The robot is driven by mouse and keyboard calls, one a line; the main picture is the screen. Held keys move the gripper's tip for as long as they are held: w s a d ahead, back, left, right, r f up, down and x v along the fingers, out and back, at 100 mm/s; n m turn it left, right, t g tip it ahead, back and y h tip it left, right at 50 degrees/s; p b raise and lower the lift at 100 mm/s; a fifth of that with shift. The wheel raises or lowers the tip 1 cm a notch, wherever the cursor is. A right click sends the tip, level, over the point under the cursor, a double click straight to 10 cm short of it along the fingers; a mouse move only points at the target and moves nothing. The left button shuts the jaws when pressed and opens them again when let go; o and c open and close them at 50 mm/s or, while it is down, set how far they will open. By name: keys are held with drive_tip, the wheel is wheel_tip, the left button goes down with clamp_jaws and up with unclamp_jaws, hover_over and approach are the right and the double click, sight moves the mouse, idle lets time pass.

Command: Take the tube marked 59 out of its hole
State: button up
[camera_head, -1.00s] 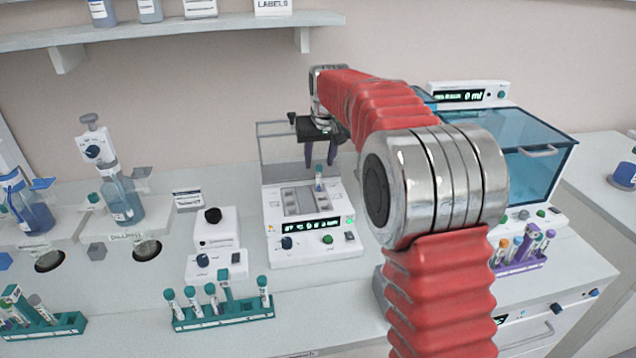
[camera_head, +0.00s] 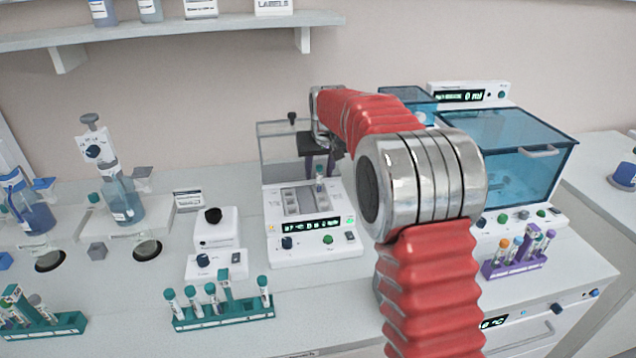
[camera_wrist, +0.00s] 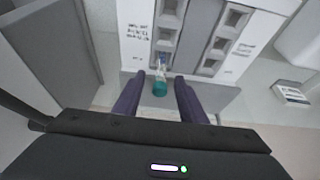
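A tube with a teal cap (camera_wrist: 160,87) stands in a hole of the left column of a white block device (camera_wrist: 135,45) in the wrist view. The same tube also shows in the head view (camera_head: 320,184), partly behind my gripper. I cannot read its number. My gripper (camera_wrist: 160,79) is open, with a purple finger on each side of the tube's cap and a visible gap to both. In the head view my gripper (camera_head: 319,172) points down over the right part of the device (camera_head: 312,241). The other visible holes look empty.
A clear raised lid (camera_head: 280,150) stands at the device's back. A teal rack (camera_head: 222,318) with several tubes is in front, and a purple rack (camera_head: 515,268) is at right. A blue-lidded machine (camera_head: 520,150) stands right of my arm.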

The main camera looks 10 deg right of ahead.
drive_tip(key=shift+c, duration=0.4)
drive_tip(key=c, duration=0.8)
drive_tip(key=shift+r, duration=0.1)
wheel_tip(320, 180, up, 18)
drive_tip(key=shift+f, duration=0.1)
idle(0.4)
idle(0.3)
drive_tip(key=shift+s, duration=0.1)
